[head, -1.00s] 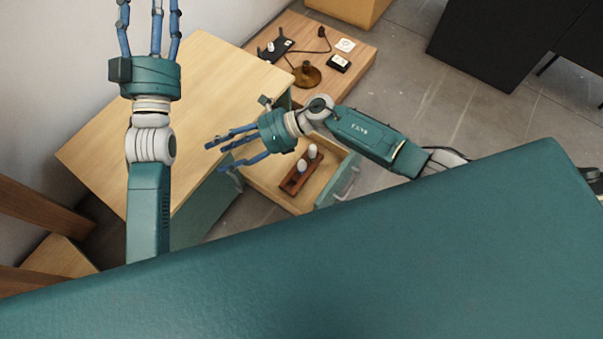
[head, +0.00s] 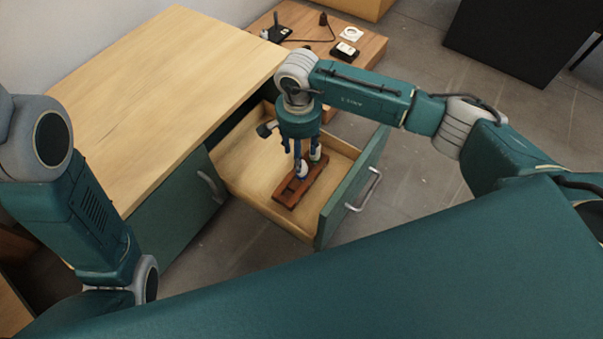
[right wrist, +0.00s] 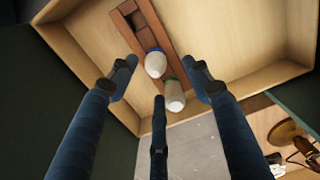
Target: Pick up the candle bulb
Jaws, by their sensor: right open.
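My right gripper (head: 306,158) points down into the open drawer, its three fingers apart and nothing held. Two pale bulbs stand in a reddish-brown wooden rack (head: 288,199). In the right wrist view, a rounded white bulb with a blue collar (right wrist: 155,64) is beside a longer, paler bulb with a green collar (right wrist: 174,97). I cannot tell for certain which is the candle bulb. Both lie between the spread fingertips (right wrist: 161,84) in that view. In the head view the fingers partly cover the bulbs. My left arm shows at the left; its gripper is out of frame.
The wooden drawer (head: 243,178) has a green front with a handle (head: 366,190). A wooden worktop (head: 150,95) lies to its left. A low wooden table (head: 372,52) behind holds small parts and a cord. The rack has an empty slot (right wrist: 131,17).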

